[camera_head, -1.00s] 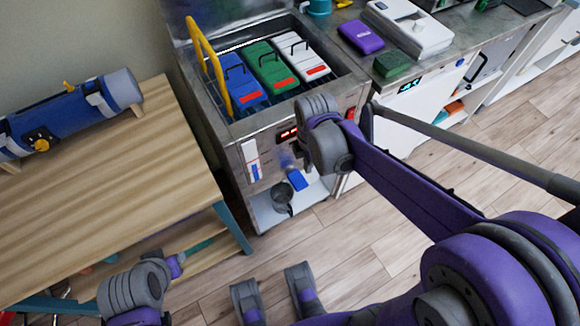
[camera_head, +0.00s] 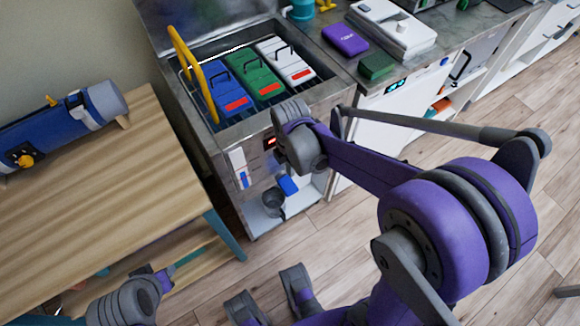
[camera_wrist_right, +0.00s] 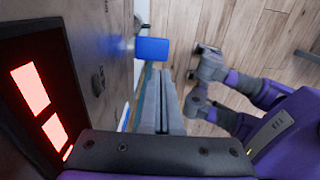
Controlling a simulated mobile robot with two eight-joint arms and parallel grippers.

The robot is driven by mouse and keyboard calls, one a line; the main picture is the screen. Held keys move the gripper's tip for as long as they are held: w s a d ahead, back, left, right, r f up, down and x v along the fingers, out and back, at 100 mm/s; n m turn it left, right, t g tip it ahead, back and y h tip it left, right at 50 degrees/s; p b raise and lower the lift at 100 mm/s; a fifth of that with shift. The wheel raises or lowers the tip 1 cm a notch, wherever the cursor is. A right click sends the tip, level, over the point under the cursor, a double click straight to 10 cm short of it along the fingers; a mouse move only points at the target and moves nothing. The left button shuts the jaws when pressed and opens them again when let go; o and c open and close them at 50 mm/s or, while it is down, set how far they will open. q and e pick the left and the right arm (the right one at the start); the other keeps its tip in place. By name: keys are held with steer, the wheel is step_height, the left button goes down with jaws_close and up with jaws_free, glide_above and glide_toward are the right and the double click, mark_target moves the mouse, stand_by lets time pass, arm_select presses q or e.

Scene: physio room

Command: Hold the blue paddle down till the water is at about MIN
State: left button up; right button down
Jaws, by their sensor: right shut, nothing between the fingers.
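The blue paddle (camera_head: 288,185) sticks out low on the front of the steel tank (camera_head: 243,128). It also shows in the right wrist view (camera_wrist_right: 152,49), just beyond my right fingertips. The white gauge strip (camera_head: 238,160) on the tank front shows blue in its lower part; its marks are too small to read. My right gripper (camera_wrist_right: 163,78) is shut and empty, its fingers pointing toward the paddle; I cannot tell if they touch it.
Blue, green (camera_head: 252,73) and white packs stand in the tank beside a yellow handle (camera_head: 192,75). A grey pot (camera_head: 272,202) sits below the paddle. A wooden table (camera_head: 110,190) is at left. A red display (camera_wrist_right: 40,105) is close to my right wrist camera.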

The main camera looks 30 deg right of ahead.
mark_target(292, 191)
step_height(292, 191, down, 10)
steer(key=shift+f+b, duration=0.1)
steer(key=shift+b, duration=1.05)
steer(key=shift+s+f+t+b, duration=0.4)
steer(key=shift+f+t+b, duration=0.25)
steer(key=shift+t, duration=0.45)
steer(key=shift+s+f+t+b, duration=0.15)
steer(key=shift+f+t+b, duration=0.35)
steer(key=shift+t+b, duration=0.3)
steer(key=shift+r, duration=0.1)
stand_by(4.4)
